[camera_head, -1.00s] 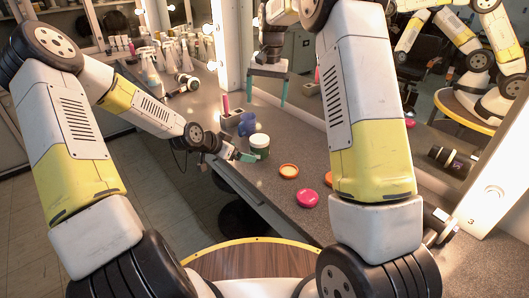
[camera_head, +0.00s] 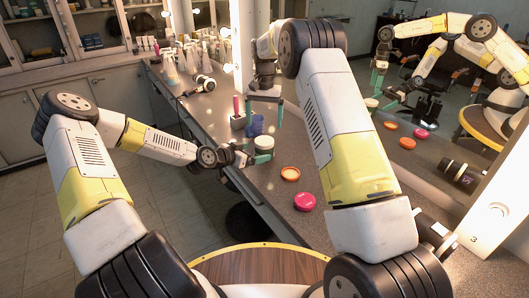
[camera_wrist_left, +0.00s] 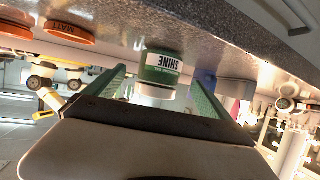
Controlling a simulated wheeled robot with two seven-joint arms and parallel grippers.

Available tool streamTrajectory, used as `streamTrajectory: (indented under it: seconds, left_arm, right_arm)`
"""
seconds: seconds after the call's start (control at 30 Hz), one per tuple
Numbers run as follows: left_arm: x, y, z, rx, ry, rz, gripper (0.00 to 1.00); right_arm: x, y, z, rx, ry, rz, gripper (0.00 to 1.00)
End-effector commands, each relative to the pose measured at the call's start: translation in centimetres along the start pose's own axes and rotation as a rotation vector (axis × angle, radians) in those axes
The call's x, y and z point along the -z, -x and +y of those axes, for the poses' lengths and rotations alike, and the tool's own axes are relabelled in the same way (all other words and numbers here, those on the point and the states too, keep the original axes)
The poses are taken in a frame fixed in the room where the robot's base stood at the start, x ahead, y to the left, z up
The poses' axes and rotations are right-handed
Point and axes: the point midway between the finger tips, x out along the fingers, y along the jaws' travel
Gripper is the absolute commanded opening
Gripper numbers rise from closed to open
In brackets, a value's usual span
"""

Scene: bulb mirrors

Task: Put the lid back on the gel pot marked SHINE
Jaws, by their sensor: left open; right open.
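The green gel pot with a white upper part (camera_head: 264,143) stands upright near the counter's front edge. In the left wrist view, which is upside down, its SHINE label (camera_wrist_left: 161,64) shows. My left gripper (camera_head: 250,153) is open at the pot, its fingers on either side of it; contact cannot be told. It also shows in the left wrist view (camera_wrist_left: 158,78). My right gripper (camera_head: 265,116) is open and empty, pointing down behind the pot. An orange lid (camera_head: 290,174) and a pink lid (camera_head: 305,201) lie on the counter. The orange lid reads MATT in the wrist view (camera_wrist_left: 71,33).
A blue cup (camera_head: 254,126) stands just behind the pot, beside a grey block (camera_head: 238,121) holding a pink item. Several spray bottles (camera_head: 188,58) stand farther back. A mirror (camera_head: 410,125) runs along the right.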

Motion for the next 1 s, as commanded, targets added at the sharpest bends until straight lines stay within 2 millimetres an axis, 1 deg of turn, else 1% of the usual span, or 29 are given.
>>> streamTrajectory:
  seconds: [0.3, 0.43, 0.6, 0.87, 0.97, 1.0]
  left_arm:
    - [0.0, -4.8, 0.1, -0.002, 0.001, 0.0, 0.94]
    - [0.0, -6.2, 0.1, -0.002, 0.001, 0.0, 0.94]
    - [0.0, -7.1, 0.1, -0.002, 0.001, 0.0, 0.94]
    - [0.0, -7.2, 0.1, -0.001, 0.001, -0.001, 0.94]
    - [0.0, -7.1, 0.1, -0.001, 0.001, -0.001, 0.76]
    - [0.0, -7.1, 0.1, -0.001, 0.001, -0.001, 0.68]
  right_arm:
    - [0.0, 0.0, 0.0, 0.0, 0.0, 0.0, 0.91]
    - [0.0, 0.0, 0.0, 0.0, 0.0, 0.0, 0.91]
    - [0.0, 0.0, 0.0, 0.0, 0.0, 0.0, 0.91]
    - [0.0, 0.0, 0.0, 0.0, 0.0, 0.0, 0.91]
    - [0.0, 0.0, 0.0, 0.0, 0.0, 0.0, 0.91]
    - [0.0, 0.0, 0.0, 0.0, 0.0, 0.0, 0.91]
